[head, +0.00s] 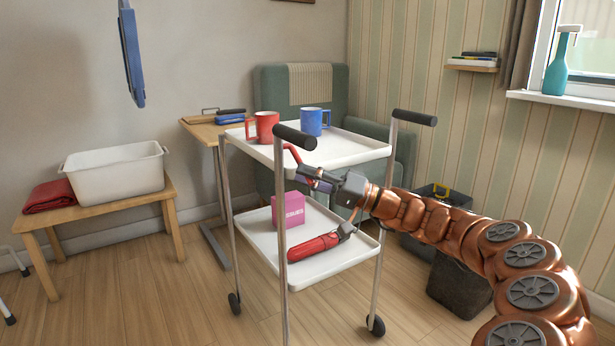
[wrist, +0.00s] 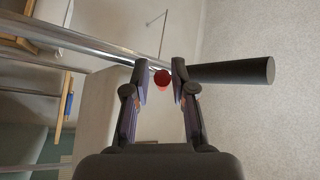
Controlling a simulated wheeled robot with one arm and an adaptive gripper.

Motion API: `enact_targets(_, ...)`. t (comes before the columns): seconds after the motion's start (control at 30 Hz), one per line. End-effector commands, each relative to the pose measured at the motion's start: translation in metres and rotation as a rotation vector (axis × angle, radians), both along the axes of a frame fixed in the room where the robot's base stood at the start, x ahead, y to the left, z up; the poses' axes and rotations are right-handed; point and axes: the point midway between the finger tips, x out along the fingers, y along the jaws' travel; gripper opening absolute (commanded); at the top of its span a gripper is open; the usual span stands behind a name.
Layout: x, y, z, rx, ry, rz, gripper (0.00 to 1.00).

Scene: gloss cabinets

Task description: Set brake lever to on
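A white two-shelf trolley (head: 340,150) with black handle grips stands in the middle of the head view. A red lever (head: 290,151) shows by its near post, just below the near black grip (head: 295,136); its lower end is partly hidden by my gripper. My gripper (head: 312,178) reaches in from the right at the trolley's near side. In the wrist view, the lever's round red end (wrist: 162,78) lies between the fingertips of my gripper (wrist: 161,82). The fingers are apart, with narrow gaps beside the red end; I cannot tell whether either touches it.
A red mug (head: 264,128) and blue mug (head: 312,121) stand on the top shelf. A pink box (head: 289,209) and red cylinder (head: 313,247) are on the lower shelf. A bench with a white tub (head: 115,172) stands left.

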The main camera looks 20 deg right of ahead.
Motion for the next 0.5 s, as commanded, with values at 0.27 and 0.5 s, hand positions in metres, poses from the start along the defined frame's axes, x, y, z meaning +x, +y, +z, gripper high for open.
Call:
enact_targets(0.27, -0.003, -0.008, -0.002, 0.001, -0.001, 0.000, 0.25)
enact_targets(0.5, -0.019, -0.044, -0.014, 0.000, -0.002, -0.006, 0.25)
